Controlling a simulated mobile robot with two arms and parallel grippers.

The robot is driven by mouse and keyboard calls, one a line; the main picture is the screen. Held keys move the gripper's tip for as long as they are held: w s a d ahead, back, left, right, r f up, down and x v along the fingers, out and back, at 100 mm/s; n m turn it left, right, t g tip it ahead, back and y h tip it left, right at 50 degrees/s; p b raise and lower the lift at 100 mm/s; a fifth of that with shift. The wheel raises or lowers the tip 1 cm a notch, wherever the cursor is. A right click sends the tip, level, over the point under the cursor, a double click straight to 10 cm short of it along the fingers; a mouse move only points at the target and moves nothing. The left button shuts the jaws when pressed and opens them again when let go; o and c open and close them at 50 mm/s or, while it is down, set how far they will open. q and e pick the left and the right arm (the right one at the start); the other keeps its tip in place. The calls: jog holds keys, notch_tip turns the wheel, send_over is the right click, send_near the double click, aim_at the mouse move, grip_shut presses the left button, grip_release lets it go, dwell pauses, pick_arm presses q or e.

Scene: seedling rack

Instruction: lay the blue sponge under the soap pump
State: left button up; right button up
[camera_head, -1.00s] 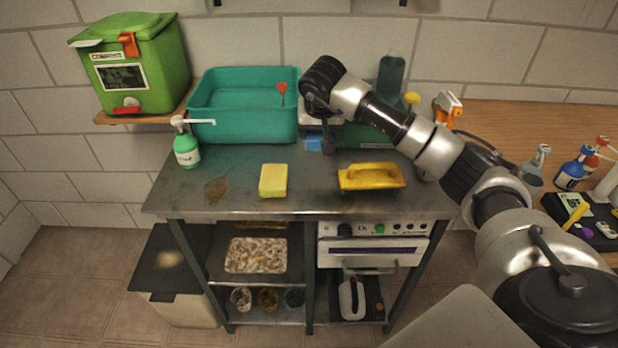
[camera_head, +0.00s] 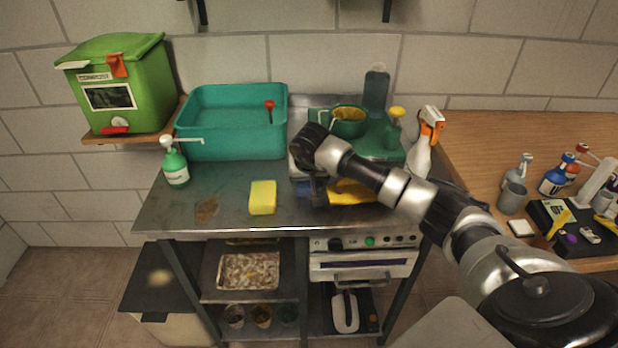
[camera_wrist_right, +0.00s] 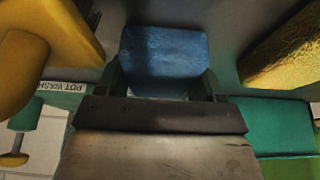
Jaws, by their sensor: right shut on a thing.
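The blue sponge (camera_wrist_right: 163,60) is between the fingers of my right gripper (camera_wrist_right: 162,85) in the right wrist view. In the head view my right gripper (camera_head: 312,198) is over the middle of the metal table, shut on the sponge, which is mostly hidden behind the arm with a blue bit (camera_head: 303,187) showing. The soap pump (camera_head: 176,168), a green bottle with a white pump head, stands upright at the table's left side, well apart from the gripper. Bare table shows in front of it. My left gripper is not in view.
A yellow sponge (camera_head: 262,197) lies between the soap pump and my right gripper. A brown leaf-like patch (camera_head: 207,210) is left of it. A teal tub (camera_head: 231,148) stands behind. A yellow-handled float (camera_head: 350,192) is partly behind my arm. A green pot (camera_head: 348,128) is at the back.

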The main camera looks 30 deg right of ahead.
jog(key=shift+f, duration=0.15)
jog(key=o, duration=0.9)
